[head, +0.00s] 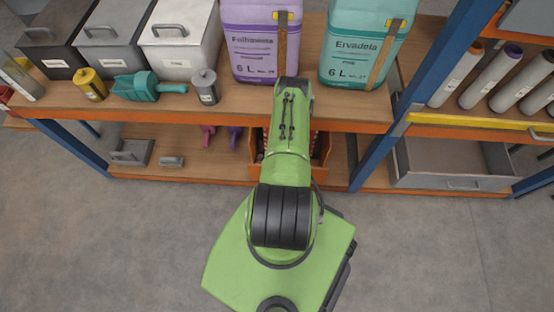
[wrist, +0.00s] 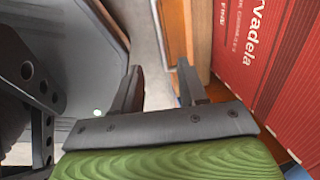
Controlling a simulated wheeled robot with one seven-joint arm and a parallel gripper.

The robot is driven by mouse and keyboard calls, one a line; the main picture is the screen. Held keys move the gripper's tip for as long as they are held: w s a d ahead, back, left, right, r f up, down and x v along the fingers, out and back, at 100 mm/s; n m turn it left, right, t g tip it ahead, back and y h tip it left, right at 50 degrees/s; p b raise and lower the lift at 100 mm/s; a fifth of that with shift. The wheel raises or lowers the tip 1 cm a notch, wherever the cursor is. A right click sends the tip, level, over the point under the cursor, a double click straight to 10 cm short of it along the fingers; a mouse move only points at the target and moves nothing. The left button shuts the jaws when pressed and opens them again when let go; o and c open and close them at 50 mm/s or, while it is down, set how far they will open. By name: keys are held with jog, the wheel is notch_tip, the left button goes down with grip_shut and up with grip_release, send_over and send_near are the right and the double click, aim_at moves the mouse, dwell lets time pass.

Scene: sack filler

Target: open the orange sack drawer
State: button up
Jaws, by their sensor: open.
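The orange sack drawer (head: 323,162) sits at the lower shelf in the head view, mostly hidden behind my arm. Its two sides show to the left and right of the arm. How far it stands out from the shelf is hard to tell. In the wrist view an orange-brown panel (wrist: 175,35), likely the drawer's wall, lies just beyond my right finger. A red printed sack (wrist: 240,50) stands to its right. My gripper (wrist: 158,72) is open, with nothing seen between its fingers. I cannot tell whether a finger touches the panel. My arm hides the gripper in the head view.
A purple canister (head: 255,50) and a teal canister (head: 350,50) stand on the shelf above. Grey bins (head: 115,38), a teal scoop (head: 140,87) and small bottles are at left. A grey drawer (head: 450,172) is at lower right. Open floor (head: 100,240) lies in front.

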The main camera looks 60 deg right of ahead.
jog(key=f+b, duration=0.2)
jog(key=f, duration=0.3)
jog(key=d+f+b, duration=0.1)
jog(key=f+b, duration=0.1)
jog(key=f, duration=0.3)
jog(key=w+d+f+b, duration=0.1)
jog(key=f+b, duration=0.2)
jog(key=f, duration=0.2)
jog(key=shift+d, duration=0.25)
jog(key=shift+r, duration=0.1)
jog(key=shift+c, duration=0.2)
grip_shut()
